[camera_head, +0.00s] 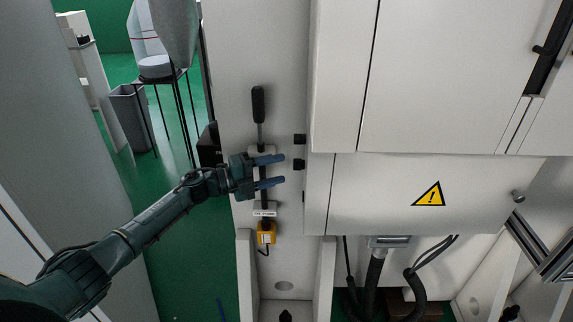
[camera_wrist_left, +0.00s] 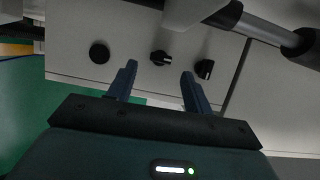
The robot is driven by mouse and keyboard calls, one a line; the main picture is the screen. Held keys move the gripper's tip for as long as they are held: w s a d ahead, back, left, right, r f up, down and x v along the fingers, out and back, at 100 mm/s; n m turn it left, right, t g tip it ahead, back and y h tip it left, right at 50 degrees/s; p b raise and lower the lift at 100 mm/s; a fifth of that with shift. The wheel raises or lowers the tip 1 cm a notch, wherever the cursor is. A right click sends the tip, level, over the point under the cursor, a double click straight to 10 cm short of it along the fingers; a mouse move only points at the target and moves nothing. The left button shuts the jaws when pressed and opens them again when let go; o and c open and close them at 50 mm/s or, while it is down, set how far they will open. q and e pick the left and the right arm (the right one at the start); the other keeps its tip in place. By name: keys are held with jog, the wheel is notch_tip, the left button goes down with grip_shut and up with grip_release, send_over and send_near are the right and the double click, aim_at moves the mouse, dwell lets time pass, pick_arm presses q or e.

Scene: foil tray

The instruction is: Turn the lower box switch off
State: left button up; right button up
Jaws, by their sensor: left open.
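The lower box (camera_head: 385,190) is a white cabinet with a yellow warning triangle, right of my left gripper in the head view. Two small black knobs, an upper one (camera_head: 300,139) and a lower one (camera_head: 299,164), stick out just left of the boxes. My left gripper (camera_head: 281,170) is open and empty, its fingers pointing right, with the lower knob just beyond their tips. In the left wrist view the open gripper (camera_wrist_left: 159,70) has one black knob (camera_wrist_left: 160,58) between its fingertips in the picture; contact cannot be told. Which way the switch is set is unclear. My right gripper is out of view.
A lever with a black handle (camera_head: 258,104) stands upright behind my left gripper, above a yellow part (camera_head: 266,233). The upper box (camera_head: 450,80) is above the lower one. Black cables (camera_head: 374,272) hang below. Green floor (camera_head: 165,225) lies open at left.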

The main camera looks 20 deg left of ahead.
pick_arm(q)
jog(key=v, duration=0.9)
jog(key=shift+p, duration=0.35)
jog(key=s+d+f+n+t+y, duration=0.3)
jog(key=s+d+f+n+y, duration=0.5)
jog(key=n, duration=1.1)
jog(key=s+d+f, duration=0.4)
jog(key=s, duration=0.3)
jog(key=shift+d+f+p, duration=0.35)
jog(key=shift+d+f, duration=0.05)
jog(key=s+f+n+g+y, duration=0.1)
jog(key=s+n, duration=0.1)
jog(key=s, duration=0.1)
jog(key=s+d+f+n+g, duration=0.1)
jog(key=s+n, duration=0.1)
jog(key=s, duration=0.2)
jog(key=s+d+f+n+g+y, duration=0.1)
jog(key=s+n, duration=0.1)
jog(key=s, duration=0.2)
jog(key=shift+s+d+f+g+y, duration=0.1)
jog(key=shift+s+f+g+y, duration=0.2)
jog(key=shift+g, duration=0.1)
